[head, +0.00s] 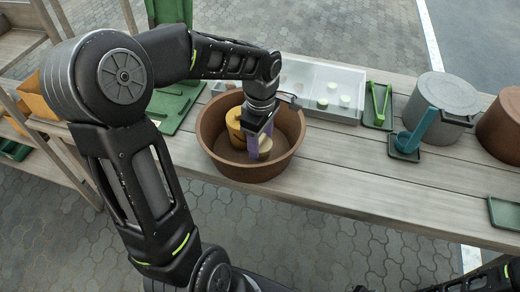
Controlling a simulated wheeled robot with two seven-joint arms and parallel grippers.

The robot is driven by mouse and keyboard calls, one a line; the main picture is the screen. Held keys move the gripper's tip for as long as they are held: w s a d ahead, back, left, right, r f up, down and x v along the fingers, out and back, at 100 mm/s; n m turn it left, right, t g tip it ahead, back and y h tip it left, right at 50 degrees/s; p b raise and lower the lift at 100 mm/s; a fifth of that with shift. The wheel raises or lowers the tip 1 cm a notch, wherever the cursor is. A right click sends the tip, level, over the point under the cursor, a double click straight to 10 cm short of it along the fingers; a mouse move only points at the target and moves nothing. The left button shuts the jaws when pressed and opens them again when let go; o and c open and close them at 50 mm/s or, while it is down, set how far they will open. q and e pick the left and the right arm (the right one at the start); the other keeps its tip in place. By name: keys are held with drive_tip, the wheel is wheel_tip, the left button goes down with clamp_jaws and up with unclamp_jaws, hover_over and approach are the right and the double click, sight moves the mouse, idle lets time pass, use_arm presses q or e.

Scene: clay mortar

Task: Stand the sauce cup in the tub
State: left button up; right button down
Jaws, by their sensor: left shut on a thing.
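The tub (213,152) is a round, reddish-brown open vessel on the wooden counter. The cup is inside the tub's rim, low and partly covered by the fingers. I cannot tell whether it touches the tub floor. A yellow-orange container (234,122) stands in the tub just left of the gripper. My right gripper does not show; only dark arm parts appear at the bottom right.
Behind the tub is a pale compartment tray (345,85) with small whitish-green pieces. To the right are green tongs (379,103), a teal-handled tool (417,131), a grey lidded pot (440,95) and a brown pot (505,128). The counter's front right is mostly bare.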

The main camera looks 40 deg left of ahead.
sight(260, 151)
use_arm(q)
drive_tip(key=shift+f, duration=1.85)
drive_tip(key=shift+f, duration=0.15)
drive_tip(key=o, duration=1.4)
wheel_tip(260, 151, up, 12)
drive_tip(key=shift+r, duration=0.2)
